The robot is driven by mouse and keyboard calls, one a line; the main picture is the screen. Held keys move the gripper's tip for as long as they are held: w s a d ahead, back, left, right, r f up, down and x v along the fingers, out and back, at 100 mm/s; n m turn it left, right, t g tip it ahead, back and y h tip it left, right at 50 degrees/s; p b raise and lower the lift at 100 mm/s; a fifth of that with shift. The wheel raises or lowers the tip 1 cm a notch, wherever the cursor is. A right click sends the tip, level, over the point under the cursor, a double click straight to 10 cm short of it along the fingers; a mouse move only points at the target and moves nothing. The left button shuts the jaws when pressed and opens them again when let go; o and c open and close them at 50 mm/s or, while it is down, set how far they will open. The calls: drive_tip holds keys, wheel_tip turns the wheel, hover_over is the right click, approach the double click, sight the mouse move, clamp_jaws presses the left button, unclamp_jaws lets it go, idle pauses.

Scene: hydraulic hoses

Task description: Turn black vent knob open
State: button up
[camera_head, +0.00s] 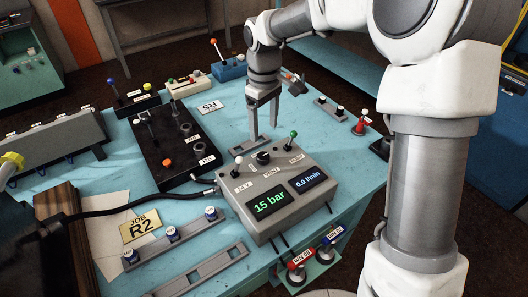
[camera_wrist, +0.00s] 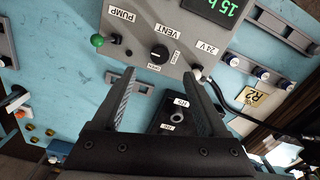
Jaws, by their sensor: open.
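The black vent knob (camera_head: 262,157) is on the top of the grey control box (camera_head: 283,205), behind its displays, beside a VENT label. In the wrist view the round knob (camera_wrist: 159,54) has a pale pointer mark, with small lettering around it too small to read surely. My gripper (camera_head: 263,134) points down just behind the box, its two fingers apart and empty. In the wrist view my gripper (camera_wrist: 159,73) has the knob just beyond its fingertips, roughly centred between them, not touching.
A green-tipped lever (camera_head: 293,135) and a white-tipped lever (camera_head: 239,161) stand on either side of the knob. A black valve box (camera_head: 180,145) is to the left.

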sight(264, 156)
wheel_tip(264, 156, down, 10)
drive_tip(key=shift+f, duration=0.1)
idle(0.4)
clamp_jaws()
